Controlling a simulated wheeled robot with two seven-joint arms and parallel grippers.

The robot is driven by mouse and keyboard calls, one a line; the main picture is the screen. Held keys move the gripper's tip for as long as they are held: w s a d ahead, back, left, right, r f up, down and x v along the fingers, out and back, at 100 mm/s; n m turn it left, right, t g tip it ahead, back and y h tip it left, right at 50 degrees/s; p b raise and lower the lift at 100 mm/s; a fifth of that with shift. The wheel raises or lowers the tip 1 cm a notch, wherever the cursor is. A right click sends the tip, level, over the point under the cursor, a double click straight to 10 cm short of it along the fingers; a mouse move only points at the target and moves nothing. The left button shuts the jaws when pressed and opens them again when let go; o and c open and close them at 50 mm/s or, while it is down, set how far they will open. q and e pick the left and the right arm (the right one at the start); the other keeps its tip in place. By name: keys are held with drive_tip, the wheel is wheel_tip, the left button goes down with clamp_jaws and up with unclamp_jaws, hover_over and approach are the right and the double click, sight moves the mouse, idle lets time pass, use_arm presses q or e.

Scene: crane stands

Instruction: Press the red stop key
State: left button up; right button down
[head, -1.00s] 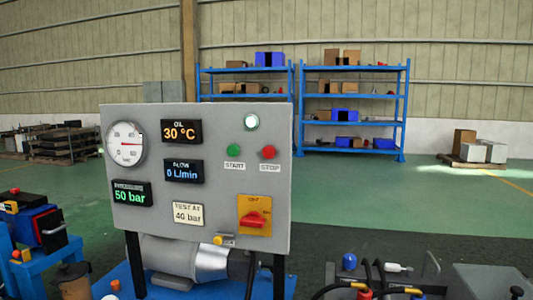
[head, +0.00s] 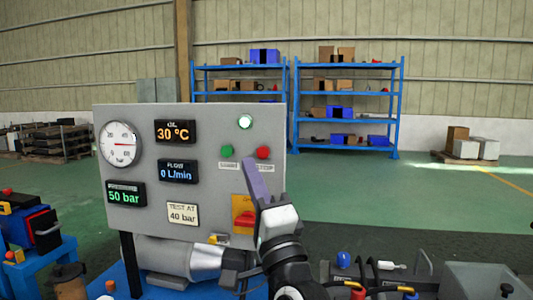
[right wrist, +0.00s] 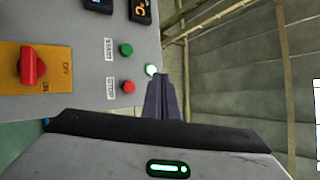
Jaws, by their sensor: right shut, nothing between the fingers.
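The red stop key (head: 263,152) is a round button on the right side of the grey control panel (head: 140,218), beside the green start key (head: 225,151). In the right wrist view the red stop key (right wrist: 128,87) shows next to the STOP label, left of my fingers. My right gripper (head: 255,172) is shut and empty, its purple fingers pointing up just below the stop key in the head view. It also shows in the right wrist view (right wrist: 159,82). I cannot tell whether it touches the panel. My left gripper is not in view.
The panel carries a pressure gauge (head: 121,144), displays reading 30 °C, 0 L/min and 50 bar, a TEST AT 40 bar label, and a red rotary switch (right wrist: 33,66) on a yellow plate. A white lamp (head: 245,121) is lit. Hoses and fittings lie at lower right.

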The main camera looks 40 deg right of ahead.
sight(263, 152)
drive_tip(key=shift+w, duration=0.1)
drive_tip(key=shift+w+d+b, duration=0.35)
drive_tip(key=shift+w+d, duration=1.05)
drive_tip(key=shift+d, duration=0.25)
drive_tip(key=shift+w+d+b, duration=0.35)
drive_tip(key=shift+w+d, duration=1.05)
drive_tip(key=shift+d, duration=0.25)
drive_tip(key=shift+w+d, duration=0.25)
drive_tip(key=shift+d, duration=0.1)
drive_tip(key=shift+w+d, duration=0.35)
idle(0.6)
idle(0.4)
drive_tip(key=shift+s+a+p, duration=0.5)
drive_tip(key=shift+s+a, duration=0.15)
drive_tip(key=shift+a, duration=0.05)
